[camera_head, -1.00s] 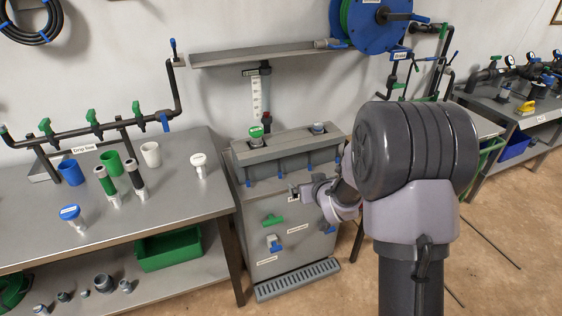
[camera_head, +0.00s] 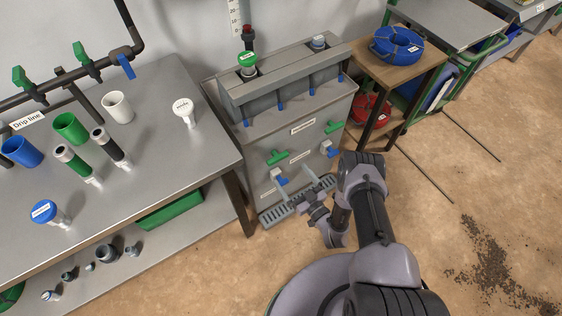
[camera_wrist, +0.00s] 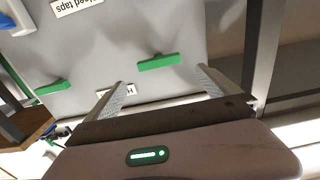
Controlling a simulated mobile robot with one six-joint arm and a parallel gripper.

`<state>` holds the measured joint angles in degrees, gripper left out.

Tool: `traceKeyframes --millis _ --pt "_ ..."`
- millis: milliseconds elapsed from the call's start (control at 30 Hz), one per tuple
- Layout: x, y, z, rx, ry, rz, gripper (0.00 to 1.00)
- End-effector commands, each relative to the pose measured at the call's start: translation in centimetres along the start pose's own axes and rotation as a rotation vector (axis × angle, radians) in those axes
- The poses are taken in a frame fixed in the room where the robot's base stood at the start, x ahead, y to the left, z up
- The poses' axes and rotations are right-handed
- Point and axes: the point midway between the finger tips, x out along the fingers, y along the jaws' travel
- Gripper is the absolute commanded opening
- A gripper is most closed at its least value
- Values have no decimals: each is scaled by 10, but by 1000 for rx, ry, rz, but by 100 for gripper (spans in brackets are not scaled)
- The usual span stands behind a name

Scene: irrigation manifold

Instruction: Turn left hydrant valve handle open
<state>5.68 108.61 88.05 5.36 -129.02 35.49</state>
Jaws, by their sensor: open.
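Two green handles sit on the front of a grey cabinet, and I take these for the hydrant handles. The left one (camera_head: 277,157) also shows in the wrist view (camera_wrist: 159,62), lying crosswise just beyond and between my fingertips. The right one (camera_head: 333,127) appears at the left of the wrist view (camera_wrist: 52,87), which is upside down. My gripper (camera_head: 306,186) is open and empty in front of the cabinet, also seen in the wrist view (camera_wrist: 161,77). It appears apart from the handle; the exact gap is unclear.
Blue handles (camera_head: 281,181) (camera_head: 330,149) sit below the green ones, near a "Feed taps" label (camera_wrist: 78,5). A grey grate (camera_head: 275,215) lies at the cabinet's foot. A workbench (camera_head: 215,160) stands left, a wooden stand (camera_head: 400,70) right.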

Motion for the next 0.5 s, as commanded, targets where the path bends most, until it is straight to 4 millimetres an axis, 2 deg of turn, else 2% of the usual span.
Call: traceKeyframes --millis 100,200,333,500 --pt "34 -1 4 -1 3 -4 100" --pt "57 -1 4 -1 2 -3 100" --pt "76 0 3 1 -1 -1 100" --pt "86 0 1 1 -1 1 100"
